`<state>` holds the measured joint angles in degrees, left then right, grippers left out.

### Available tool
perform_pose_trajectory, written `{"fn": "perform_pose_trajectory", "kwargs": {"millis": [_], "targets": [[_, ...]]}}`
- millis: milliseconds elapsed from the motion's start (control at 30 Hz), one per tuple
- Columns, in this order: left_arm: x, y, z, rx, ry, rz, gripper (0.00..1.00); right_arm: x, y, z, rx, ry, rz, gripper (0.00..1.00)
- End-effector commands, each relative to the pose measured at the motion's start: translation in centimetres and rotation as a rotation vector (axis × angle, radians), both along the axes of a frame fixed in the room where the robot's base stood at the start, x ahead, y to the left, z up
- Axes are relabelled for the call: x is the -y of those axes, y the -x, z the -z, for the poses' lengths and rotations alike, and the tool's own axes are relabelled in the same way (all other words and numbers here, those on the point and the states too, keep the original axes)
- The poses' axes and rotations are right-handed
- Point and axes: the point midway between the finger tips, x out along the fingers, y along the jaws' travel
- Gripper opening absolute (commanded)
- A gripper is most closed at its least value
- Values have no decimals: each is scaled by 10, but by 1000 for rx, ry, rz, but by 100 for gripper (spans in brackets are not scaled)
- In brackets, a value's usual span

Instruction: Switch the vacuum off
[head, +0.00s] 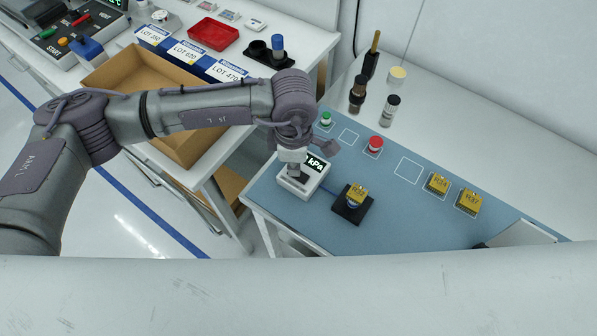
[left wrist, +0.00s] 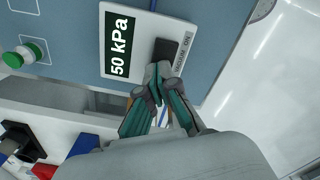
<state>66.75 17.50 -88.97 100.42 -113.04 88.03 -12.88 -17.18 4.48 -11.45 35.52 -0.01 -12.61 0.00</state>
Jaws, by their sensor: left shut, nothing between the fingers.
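The vacuum unit (head: 316,181) is a white box on the blue mat, left of the middle of the bench in the head view. In the left wrist view the vacuum unit (left wrist: 144,21) shows a dark display (left wrist: 119,45) reading 50 kPa. Beside it is a black switch (left wrist: 165,51), with lettering that seems to read VACUUM ON. My left gripper (left wrist: 160,72) is shut and empty, its fingertips at the near edge of the switch. I cannot tell if they touch it. In the head view the left gripper (head: 294,170) hides the switch. My right gripper is not in view.
A black fixture (head: 350,209) holding a yellow-topped part (head: 357,194) stands just right of the unit. A green button (head: 325,118) and a red button (head: 375,144) are behind. More yellow parts (head: 437,184) sit farther right. A cardboard box (head: 120,72) is on the left table.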

Motion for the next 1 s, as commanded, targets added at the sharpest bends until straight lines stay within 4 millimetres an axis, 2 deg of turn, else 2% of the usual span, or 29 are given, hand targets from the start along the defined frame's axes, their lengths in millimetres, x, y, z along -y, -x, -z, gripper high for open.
{"fn": "perform_pose_trajectory", "kwargs": {"millis": [833,1000], "targets": [[0,1,-63,-2,-1,0,0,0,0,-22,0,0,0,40],[-1,1,-69,-3,-2,1,0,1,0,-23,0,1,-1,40]]}}
